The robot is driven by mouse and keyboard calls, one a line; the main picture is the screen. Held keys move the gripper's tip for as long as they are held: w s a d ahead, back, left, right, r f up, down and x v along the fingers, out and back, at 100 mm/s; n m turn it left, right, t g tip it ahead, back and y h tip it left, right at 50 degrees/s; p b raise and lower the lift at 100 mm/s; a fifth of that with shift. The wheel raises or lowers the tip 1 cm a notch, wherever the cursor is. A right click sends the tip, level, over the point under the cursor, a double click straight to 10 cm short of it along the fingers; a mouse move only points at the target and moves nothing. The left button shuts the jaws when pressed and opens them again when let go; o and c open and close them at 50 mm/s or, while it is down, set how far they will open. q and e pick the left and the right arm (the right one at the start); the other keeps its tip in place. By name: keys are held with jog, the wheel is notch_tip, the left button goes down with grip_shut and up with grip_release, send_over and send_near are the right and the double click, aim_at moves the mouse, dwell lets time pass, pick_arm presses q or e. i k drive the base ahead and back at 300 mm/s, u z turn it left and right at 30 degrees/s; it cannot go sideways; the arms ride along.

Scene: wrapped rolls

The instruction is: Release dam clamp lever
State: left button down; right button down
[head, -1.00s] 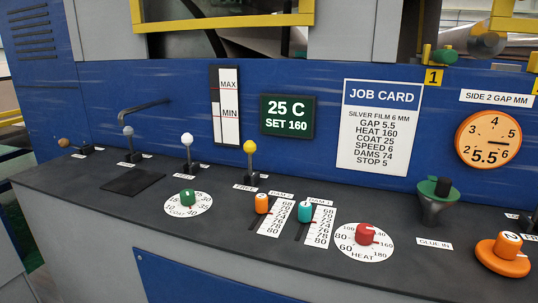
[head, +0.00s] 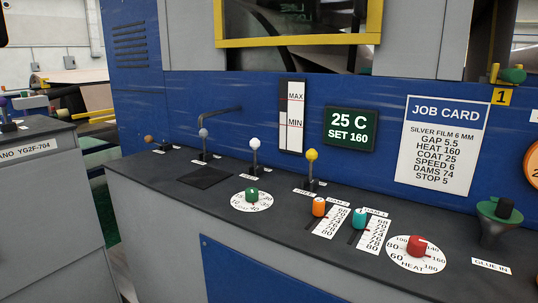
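Several levers stand on the dark console top (head: 140,172). They are a yellow-knobbed lever (head: 312,156), a white-knobbed lever (head: 254,144), a grey-knobbed lever (head: 204,134) and a low brown-knobbed lever (head: 150,139). The yellow and white ones look upright. Their small labels are too small to read, so I cannot tell which is the dam clamp lever. An orange slider (head: 319,206) and a teal slider (head: 360,218) stand beside number scales, right of the yellow lever. Neither of my grippers is in view.
A green coat dial (head: 252,193) and a red heat dial (head: 418,246) sit on the console. The job card (head: 443,145) reads dams 74, and a display (head: 351,130) reads 25 C, set 160. Another grey cabinet (head: 45,200) stands at left across a gap.

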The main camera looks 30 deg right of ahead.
aim_at(312, 155)
jog(key=u, duration=0.35)
jog(key=i, duration=0.75)
jog(key=z, duration=1.6)
